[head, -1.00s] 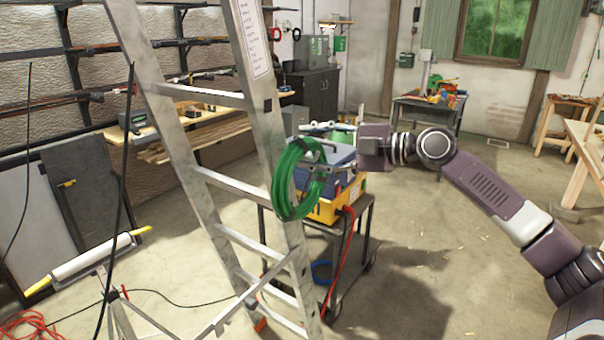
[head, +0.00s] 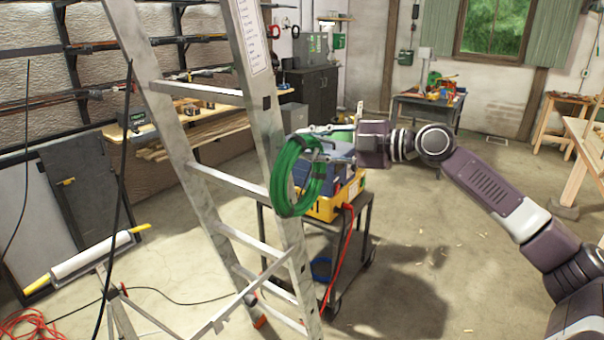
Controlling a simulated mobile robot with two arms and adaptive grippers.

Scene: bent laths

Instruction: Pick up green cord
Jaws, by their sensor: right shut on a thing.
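The green cord (head: 283,189) is a coiled loop beside the right rail of the metal ladder (head: 262,130). It overlaps that rail in the head view; I cannot tell whether it still touches or hangs on the ladder. My right gripper (head: 322,144) reaches in from the right and is shut on the upper part of the coil. The fingertips are partly hidden by the cord. My left gripper is not in view.
A cart (head: 330,236) with a blue and yellow toolbox (head: 343,190) stands just behind the cord. A red cable (head: 342,262) hangs from it. A roller stand (head: 85,258) is at the lower left. Open floor (head: 450,240) lies to the right.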

